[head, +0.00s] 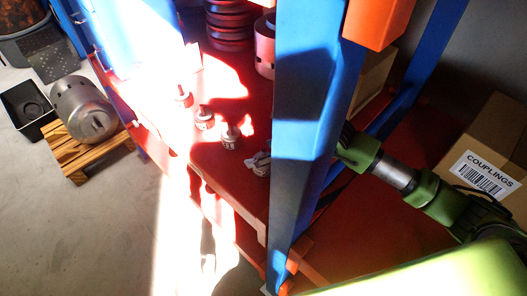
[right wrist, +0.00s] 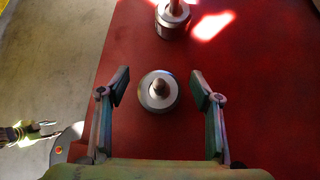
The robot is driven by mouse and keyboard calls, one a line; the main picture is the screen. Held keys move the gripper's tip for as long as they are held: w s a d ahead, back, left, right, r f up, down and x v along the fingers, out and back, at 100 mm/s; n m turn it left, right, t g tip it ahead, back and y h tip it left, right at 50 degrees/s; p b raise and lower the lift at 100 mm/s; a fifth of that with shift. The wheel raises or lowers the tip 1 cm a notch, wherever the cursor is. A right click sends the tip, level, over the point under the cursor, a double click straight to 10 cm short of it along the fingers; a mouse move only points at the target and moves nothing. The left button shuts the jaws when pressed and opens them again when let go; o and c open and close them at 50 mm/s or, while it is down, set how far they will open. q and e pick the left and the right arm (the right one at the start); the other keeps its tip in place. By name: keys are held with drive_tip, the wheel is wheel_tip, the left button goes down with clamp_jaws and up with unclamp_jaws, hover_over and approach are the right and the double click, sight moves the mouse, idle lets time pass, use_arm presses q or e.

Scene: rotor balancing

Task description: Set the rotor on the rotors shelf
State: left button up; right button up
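A small grey rotor (right wrist: 160,91) with a short shaft stands upright on the red rotors shelf (right wrist: 135,45). In the right wrist view my right gripper (right wrist: 161,88) is open, with a finger on each side of this rotor and gaps to both. In the head view the rotor (head: 262,164) is at the near end of a row, beside the blue post, which hides most of my right gripper. What looks like my left gripper (right wrist: 44,130) shows small at the left of the right wrist view, fingers apart and empty over the floor.
Several similar rotors (head: 230,137) stand farther along the shelf. The blue post (head: 306,130) stands close to my right arm. A couplings box (head: 485,165) is at the right. A large grey cylinder (head: 84,108) sits on a wooden pallet (head: 75,160). Strong glare covers the shelf's left side.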

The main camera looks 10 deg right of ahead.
drive_tip(key=shift+s+d+r, duration=0.1)
drive_tip(key=shift+d+r, duration=0.1)
drive_tip(key=shift+d, duration=0.05)
drive_tip(key=b+v, duration=0.2)
drive_tip(key=v, duration=0.9)
drive_tip(key=shift+s+r, duration=0.2)
drive_tip(key=shift+b, duration=0.35)
